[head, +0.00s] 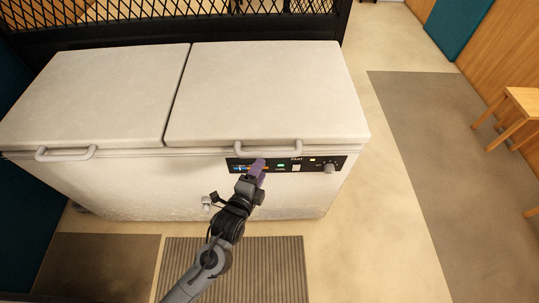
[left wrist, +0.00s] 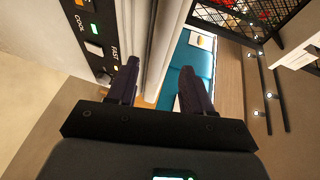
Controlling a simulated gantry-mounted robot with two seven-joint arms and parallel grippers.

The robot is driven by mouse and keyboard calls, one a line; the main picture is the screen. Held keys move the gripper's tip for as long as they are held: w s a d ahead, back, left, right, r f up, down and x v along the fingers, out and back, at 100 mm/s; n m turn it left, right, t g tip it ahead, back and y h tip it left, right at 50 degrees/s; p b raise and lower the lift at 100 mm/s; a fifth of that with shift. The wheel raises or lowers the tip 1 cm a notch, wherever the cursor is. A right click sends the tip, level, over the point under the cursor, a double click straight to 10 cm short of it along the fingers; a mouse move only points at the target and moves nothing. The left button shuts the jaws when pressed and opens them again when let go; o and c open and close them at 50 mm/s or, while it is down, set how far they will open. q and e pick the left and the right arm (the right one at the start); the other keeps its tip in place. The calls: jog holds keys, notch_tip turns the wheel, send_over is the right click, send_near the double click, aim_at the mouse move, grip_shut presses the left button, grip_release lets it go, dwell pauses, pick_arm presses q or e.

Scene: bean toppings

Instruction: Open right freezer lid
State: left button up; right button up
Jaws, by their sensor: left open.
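The white chest freezer has two shut lids side by side. The right lid (head: 262,88) lies flat, with a pale bar handle (head: 268,151) on its front edge. My left gripper (head: 258,168) is just below and in front of this handle, over the control panel (head: 315,166). In the left wrist view, the left gripper (left wrist: 160,68) is open, its two dark fingers apart. A pale slanted bar or edge (left wrist: 168,45) shows between and beyond the fingers; I cannot tell whether they touch it. My right gripper is in neither view.
The left lid (head: 100,92) has its own handle (head: 66,154). The panel in the left wrist view (left wrist: 90,38) carries a green light and buttons close to one finger. A black mesh rack (head: 190,12) stands behind the freezer. Open floor (head: 385,220) lies to the right.

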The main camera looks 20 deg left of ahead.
aim_at(267, 157)
pick_arm(q)
jog(key=w, duration=0.3)
jog(key=w+f+b, duration=0.1)
jog(key=w, duration=0.1)
jog(key=w+b, duration=0.1)
jog(key=w, duration=0.2)
jog(key=shift+w+f, duration=0.3)
jog(key=shift+f, duration=0.05)
grip_shut()
